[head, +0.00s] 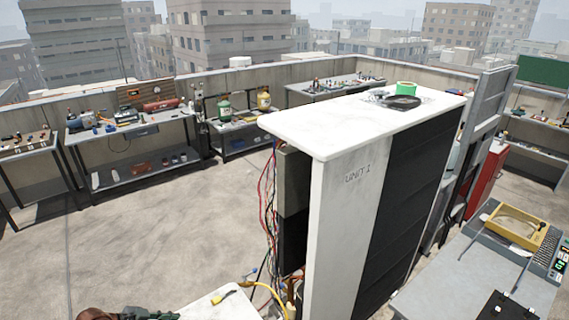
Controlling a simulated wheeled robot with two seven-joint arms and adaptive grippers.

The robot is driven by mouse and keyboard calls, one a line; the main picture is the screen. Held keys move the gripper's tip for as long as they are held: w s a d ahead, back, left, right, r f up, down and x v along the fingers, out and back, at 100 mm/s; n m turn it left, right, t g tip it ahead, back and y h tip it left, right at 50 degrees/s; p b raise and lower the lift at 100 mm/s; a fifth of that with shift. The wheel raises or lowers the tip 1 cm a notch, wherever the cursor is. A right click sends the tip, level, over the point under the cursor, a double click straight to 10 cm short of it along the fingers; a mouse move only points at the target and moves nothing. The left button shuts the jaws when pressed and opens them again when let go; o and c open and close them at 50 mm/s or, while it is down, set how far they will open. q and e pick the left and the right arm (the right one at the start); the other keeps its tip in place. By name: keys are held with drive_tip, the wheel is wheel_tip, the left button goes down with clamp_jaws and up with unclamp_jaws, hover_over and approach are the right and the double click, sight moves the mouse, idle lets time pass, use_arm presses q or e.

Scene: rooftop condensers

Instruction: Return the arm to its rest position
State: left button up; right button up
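Neither of my grippers and no part of my arms that I can make out is in the head view. A tall white condenser cabinet marked UNIT 1 (335,235) stands upright in the middle, with dark side panels. Its left side is open, and red, blue and yellow wires hang there. A green roll (406,87) and a dark round part lie on its white top.
A grey bench (440,285) with a yellow tray (517,226) is at the right. Workbenches (130,128) line the parapet. The concrete floor (150,240) at the left is clear.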

use_arm(q)
drive_tip(key=s+d+f+n+g+y, duration=0.1)
drive_tip(key=s+d+f, duration=0.2)
drive_tip(key=s+f, duration=0.3)
drive_tip(key=s+d+f+n+y, duration=0.1)
drive_tip(key=s+d+f, duration=0.3)
drive_tip(key=s+f, duration=0.15)
drive_tip(key=s+a+n+g+y, duration=0.1)
drive_tip(key=s+a+n+y, duration=0.25)
drive_tip(key=s, duration=0.45)
drive_tip(key=s+a+n+y, duration=0.3)
drive_tip(key=s+n, duration=0.2)
drive_tip(key=s, duration=0.3)
wheel_tip(320, 180, down, 36)
drive_tip(key=s+d+g+h+b, duration=0.1)
drive_tip(key=s+b, duration=0.1)
drive_tip(key=b, duration=0.4)
drive_tip(key=s+f+m+g+b, duration=0.1)
drive_tip(key=s+f+b, duration=0.3)
drive_tip(key=s+f, duration=1.6)
drive_tip(key=shift+f+g, duration=0.4)
drive_tip(key=shift+f, duration=0.55)
use_arm(e)
wheel_tip(320, 180, down, 10)
drive_tip(key=shift+s, duration=0.45)
